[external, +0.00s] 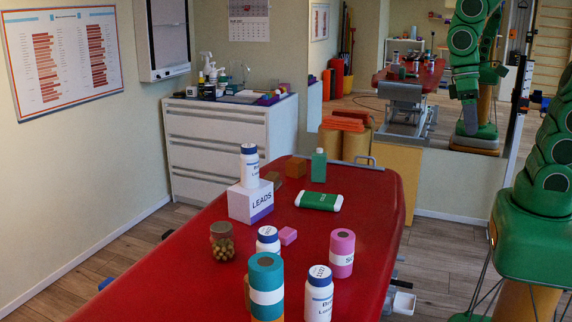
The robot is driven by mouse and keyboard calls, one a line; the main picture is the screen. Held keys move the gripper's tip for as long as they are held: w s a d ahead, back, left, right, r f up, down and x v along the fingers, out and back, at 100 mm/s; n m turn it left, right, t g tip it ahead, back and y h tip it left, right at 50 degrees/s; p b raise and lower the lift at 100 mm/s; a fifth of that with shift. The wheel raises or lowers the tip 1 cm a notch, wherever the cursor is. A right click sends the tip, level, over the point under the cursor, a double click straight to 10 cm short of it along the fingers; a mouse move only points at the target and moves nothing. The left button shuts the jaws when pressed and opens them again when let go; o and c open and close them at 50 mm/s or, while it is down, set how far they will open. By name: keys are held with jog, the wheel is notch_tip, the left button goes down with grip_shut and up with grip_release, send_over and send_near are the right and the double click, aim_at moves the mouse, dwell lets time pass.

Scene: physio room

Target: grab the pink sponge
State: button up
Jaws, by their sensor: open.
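A small pink block (288,236), which looks like the pink sponge, lies on the red table (190,270) near its middle. It sits just right of and behind a white bottle with a blue-and-white cap (268,240). A pink cylinder with a white label (342,253) stands to its right and nearer the camera. My green arm stands at the right edge, beside the table; its upper part runs out of the picture. My gripper is not in view.
A LEADS box (250,203) carries another white bottle (249,165). A jar (222,241), a green-and-white pack (318,201), a teal-topped cylinder (266,285) and a front bottle (319,295) surround the block. The table's right side is mostly bare. A mirror stands behind.

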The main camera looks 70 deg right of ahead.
jog(key=w+a+f+m+y, duration=0.35)
jog(key=w+a, duration=0.45)
jog(key=w, duration=0.5)
jog(key=m+t+y, duration=0.2)
jog(key=m+y, duration=0.5)
jog(key=m, duration=0.3)
send_over(288, 230)
jog(key=s+d, duration=0.1)
jog(key=s, duration=0.8)
notch_tip(288, 230, down, 14)
jog(key=w+d+f+m+t, duration=0.1)
jog(key=w+f+m, duration=0.1)
jog(key=f, duration=0.2)
jog(key=w+d+f+m+t, duration=0.1)
jog(key=w+d+f, duration=0.1)
jog(key=f, duration=0.3)
jog(key=w+d+f+m+t, duration=0.1)
jog(key=w+d+f+m, duration=0.1)
jog(key=w+f, duration=0.2)
jog(key=shift+w+d+f+m+t, duration=0.1)
jog(key=shift+w+f+m+t, duration=0.1)
jog(key=shift+m+t, duration=0.2)
jog(key=shift+x, duration=1.15)
jog(key=shift+s+x, duration=0.2)
jog(key=shift+x, duration=1.15)
jog(key=shift+s+x, duration=0.2)
jog(key=shift+x, duration=1.15)
jog(key=c, duration=1)
